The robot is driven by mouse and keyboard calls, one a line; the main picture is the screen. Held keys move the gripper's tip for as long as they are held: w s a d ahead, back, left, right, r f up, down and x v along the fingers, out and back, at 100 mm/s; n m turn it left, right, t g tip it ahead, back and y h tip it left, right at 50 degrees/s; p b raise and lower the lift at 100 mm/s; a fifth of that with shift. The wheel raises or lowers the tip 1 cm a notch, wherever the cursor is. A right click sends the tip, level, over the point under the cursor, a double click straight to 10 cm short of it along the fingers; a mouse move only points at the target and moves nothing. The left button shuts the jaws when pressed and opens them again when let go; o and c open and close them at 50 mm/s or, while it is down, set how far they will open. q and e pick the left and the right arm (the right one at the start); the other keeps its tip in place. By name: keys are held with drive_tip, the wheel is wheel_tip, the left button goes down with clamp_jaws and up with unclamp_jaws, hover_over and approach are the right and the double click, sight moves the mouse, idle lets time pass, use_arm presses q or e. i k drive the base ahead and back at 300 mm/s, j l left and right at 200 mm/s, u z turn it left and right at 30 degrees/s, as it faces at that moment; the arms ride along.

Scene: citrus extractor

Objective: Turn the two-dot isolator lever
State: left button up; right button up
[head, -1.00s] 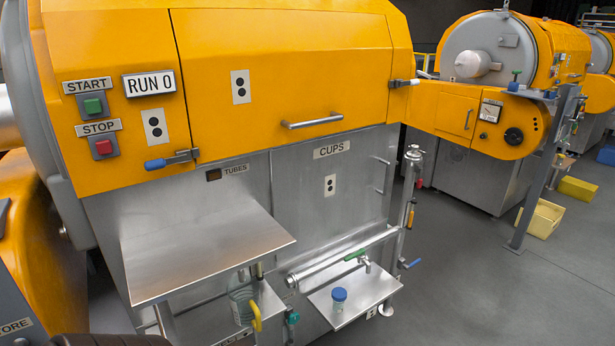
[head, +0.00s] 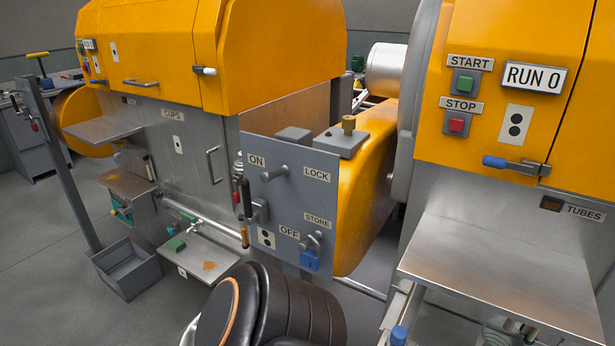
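The grey isolator panel (head: 335,200) stands mid-picture between two orange machines. Its two-dot plate (head: 266,238) is at the lower left, beside the OFF label. A blue padlock (head: 310,260) hangs from a metal fitting (head: 311,242) below the STORE label, right of OFF. Neither of my grippers is in view. A dark rounded arm link of mine with an orange ring fills the bottom middle, in front of the panel's lower edge.
At right, the near machine has a steel shelf (head: 500,265), a RUN 0 display (head: 532,78) and another two-dot plate (head: 516,125). At left stand another orange machine (head: 280,50), a grey bin (head: 127,268) and a post (head: 70,170). The left floor has free room.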

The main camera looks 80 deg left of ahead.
sight(249, 218)
drive_tip(key=u, duration=1.55)
